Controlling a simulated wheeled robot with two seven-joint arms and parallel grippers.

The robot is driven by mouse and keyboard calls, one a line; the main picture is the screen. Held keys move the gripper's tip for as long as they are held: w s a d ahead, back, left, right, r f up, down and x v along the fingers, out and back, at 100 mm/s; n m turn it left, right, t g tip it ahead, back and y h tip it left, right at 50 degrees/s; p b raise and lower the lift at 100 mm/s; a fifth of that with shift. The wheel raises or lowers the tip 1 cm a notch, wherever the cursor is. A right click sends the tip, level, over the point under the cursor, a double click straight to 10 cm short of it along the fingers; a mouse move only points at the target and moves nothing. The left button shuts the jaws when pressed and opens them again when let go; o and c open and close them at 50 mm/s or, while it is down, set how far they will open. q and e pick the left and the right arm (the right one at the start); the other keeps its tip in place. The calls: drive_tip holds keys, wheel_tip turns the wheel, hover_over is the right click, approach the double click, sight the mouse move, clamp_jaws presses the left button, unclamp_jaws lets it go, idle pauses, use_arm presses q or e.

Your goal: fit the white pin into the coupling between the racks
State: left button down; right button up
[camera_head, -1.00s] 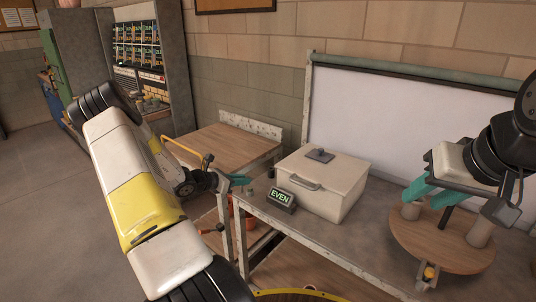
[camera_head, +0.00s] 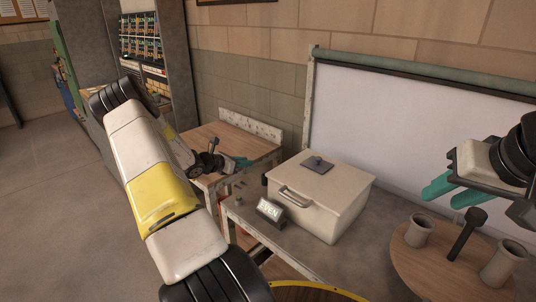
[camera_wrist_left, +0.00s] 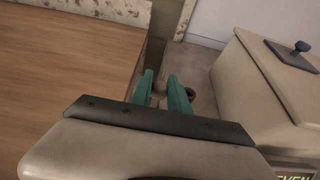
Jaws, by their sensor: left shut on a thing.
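My left gripper (camera_head: 238,162) is over the near right part of the wooden-topped rack (camera_head: 215,137), close to the gap beside the grey-topped rack (camera_head: 333,262). In the left wrist view its teal fingers (camera_wrist_left: 162,92) are shut on a small pale thing, apparently the white pin (camera_wrist_left: 159,88), mostly hidden between them. The coupling cannot be made out; my left arm covers part of the gap. My right gripper (camera_head: 439,198) is open and empty above the round wooden board at the right.
A lidded cream box (camera_head: 325,205) and a small lit sign (camera_head: 270,211) stand on the grey-topped rack. The round board (camera_head: 432,262) carries two clay cups (camera_head: 418,231) and a dark post (camera_head: 466,232). A white panel (camera_head: 400,130) stands behind.

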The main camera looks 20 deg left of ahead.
sight(245, 173)
idle(0.3)
use_arm(q)
drive_tip(key=shift+f, duration=2.85)
drive_tip(key=shift+s+f, duration=0.1)
drive_tip(key=shift+f, duration=0.7)
drive_tip(key=shift+r, duration=0.1)
drive_tip(key=shift+r, duration=1.75)
